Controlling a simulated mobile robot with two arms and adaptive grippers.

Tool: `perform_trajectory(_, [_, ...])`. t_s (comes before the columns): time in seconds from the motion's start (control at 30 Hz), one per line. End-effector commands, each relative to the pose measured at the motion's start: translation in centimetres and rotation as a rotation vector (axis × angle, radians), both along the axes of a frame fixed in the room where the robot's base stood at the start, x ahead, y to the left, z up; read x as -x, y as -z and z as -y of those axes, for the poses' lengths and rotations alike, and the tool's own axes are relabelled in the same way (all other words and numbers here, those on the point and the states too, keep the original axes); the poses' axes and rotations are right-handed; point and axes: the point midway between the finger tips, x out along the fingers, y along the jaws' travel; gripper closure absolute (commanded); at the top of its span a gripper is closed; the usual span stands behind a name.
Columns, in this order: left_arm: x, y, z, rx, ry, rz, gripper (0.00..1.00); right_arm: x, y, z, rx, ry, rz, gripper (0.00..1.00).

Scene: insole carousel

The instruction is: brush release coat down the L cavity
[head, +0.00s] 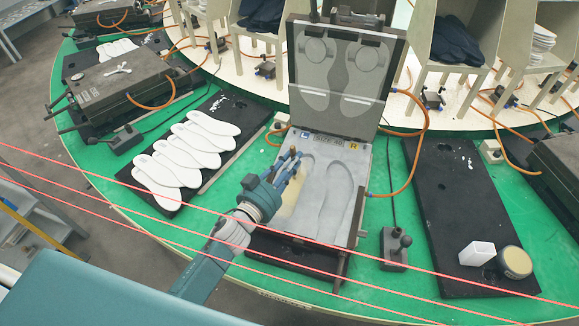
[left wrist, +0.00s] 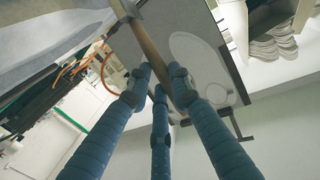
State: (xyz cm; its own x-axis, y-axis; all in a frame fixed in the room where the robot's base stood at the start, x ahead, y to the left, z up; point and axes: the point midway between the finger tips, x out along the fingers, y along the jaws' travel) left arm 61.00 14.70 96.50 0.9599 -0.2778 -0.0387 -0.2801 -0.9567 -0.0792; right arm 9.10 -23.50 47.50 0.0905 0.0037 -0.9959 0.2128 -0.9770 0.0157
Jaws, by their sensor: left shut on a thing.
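An open mould (head: 364,160) stands on the green carousel, its lid (head: 340,75) raised. An L tag and a yellow R tag mark its back edge. The R cavity (head: 340,195) is in full view. The L cavity (head: 289,207) is partly covered by my gripper and looks yellowish. My left gripper (head: 289,165) is over the L side, shut on a brush whose wooden handle end shows between the fingers. In the left wrist view the brush handle (left wrist: 151,48) runs up from the fingers past the mould. The bristles are not clear. My right gripper is out of view.
White insoles (head: 185,150) lie on a left mat. A joystick box (head: 395,249) and orange hoses flank the mould. Pink lines cross in front.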

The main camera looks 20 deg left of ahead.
Motion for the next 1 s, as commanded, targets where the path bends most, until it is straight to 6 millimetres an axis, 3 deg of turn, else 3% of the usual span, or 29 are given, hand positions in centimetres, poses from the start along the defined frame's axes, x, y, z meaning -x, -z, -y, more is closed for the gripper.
perform_trajectory(1.0, [-5.8,0.0,0.2,-0.001,0.000,-0.001,1.00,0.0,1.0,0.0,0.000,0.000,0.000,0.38])
